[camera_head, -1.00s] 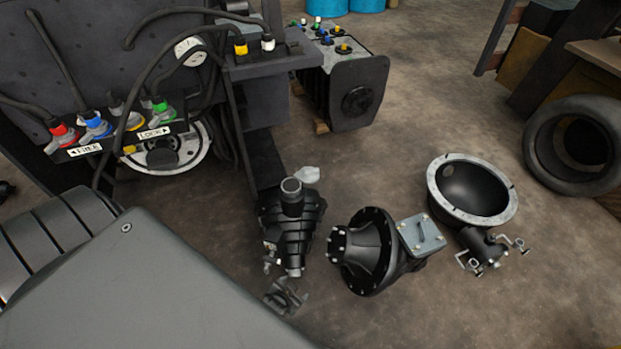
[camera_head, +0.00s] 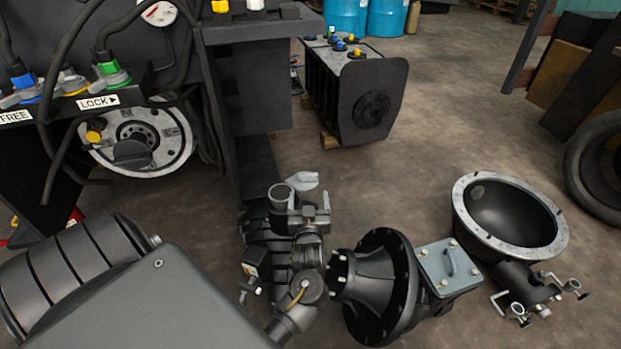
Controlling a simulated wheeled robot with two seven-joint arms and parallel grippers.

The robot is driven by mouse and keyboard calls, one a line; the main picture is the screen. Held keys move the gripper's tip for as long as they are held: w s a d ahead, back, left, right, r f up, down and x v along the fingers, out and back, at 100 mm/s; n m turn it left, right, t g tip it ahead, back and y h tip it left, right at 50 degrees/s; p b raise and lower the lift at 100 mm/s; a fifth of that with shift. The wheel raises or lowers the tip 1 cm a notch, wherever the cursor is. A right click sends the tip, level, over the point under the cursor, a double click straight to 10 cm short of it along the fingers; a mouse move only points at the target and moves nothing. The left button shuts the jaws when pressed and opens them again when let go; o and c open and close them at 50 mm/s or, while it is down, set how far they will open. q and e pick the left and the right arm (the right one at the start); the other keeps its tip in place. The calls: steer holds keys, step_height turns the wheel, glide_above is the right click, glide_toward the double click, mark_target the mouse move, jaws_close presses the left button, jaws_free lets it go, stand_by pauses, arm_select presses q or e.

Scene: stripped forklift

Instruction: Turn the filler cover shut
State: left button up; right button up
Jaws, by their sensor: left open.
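The filler neck (camera_head: 281,197) is a dark round tube with a pale rim, standing on a ribbed black housing (camera_head: 262,232). Its mouth looks uncovered. The filler cover (camera_head: 306,181) is a light grey flap with a tapered end, out to the right and far side of the neck. My left gripper (camera_head: 309,206) is open. Its fingers point away from me, just in front of the cover and to the right of the neck. I cannot tell whether a finger touches either. My left wrist hides part of the ribbed housing. My right gripper is not in view.
A black flanged housing with a grey plate (camera_head: 450,267) stands close on the right. A dark upright post (camera_head: 258,165) rises behind the neck.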

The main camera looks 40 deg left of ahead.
mark_target(308, 177)
arm_select(q)
steer(key=b+x, duration=0.3)
steer(key=x, duration=0.6)
steer(key=shift+w+a+f, duration=0.15)
steer(key=shift+a, duration=0.1)
steer(key=shift+w+a, duration=0.3)
steer(key=shift+w, duration=0.05)
steer(key=c, duration=1.4)
